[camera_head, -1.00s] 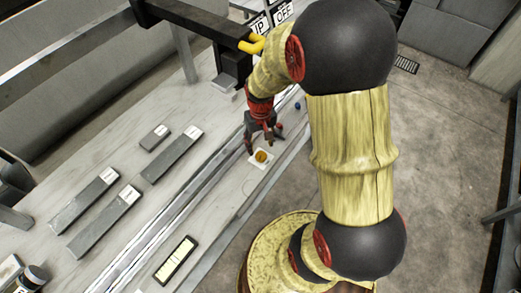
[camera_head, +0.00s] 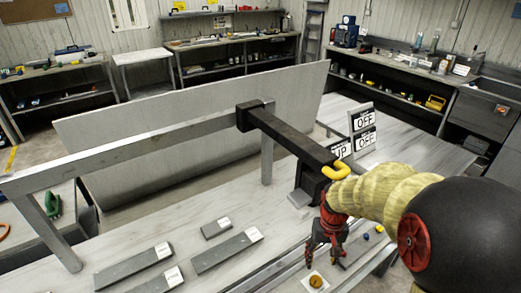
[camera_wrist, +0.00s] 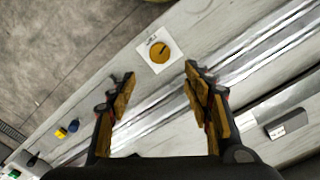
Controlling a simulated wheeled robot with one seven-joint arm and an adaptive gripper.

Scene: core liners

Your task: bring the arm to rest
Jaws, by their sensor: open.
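My gripper (camera_head: 328,256) hangs at the end of my yellow arm, over the near strip of the grey bench (camera_head: 110,245). Its fingers are apart with nothing between them; the wrist view shows the open gripper (camera_wrist: 155,90) too. A round orange-brown piece (camera_head: 316,281) lies on a white square card (camera_head: 309,275) below the fingers. In the wrist view the orange piece (camera_wrist: 160,52) lies on the card ahead of the fingertips, apart from them.
A black overhead bar with a yellow hook (camera_head: 337,170) ends close beside my wrist. Signs reading UP and OFF (camera_head: 364,130) stand behind. Grey slabs (camera_head: 227,250) lie on the bench to the left. Small blue and yellow pieces (camera_head: 366,237) lie right of the gripper.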

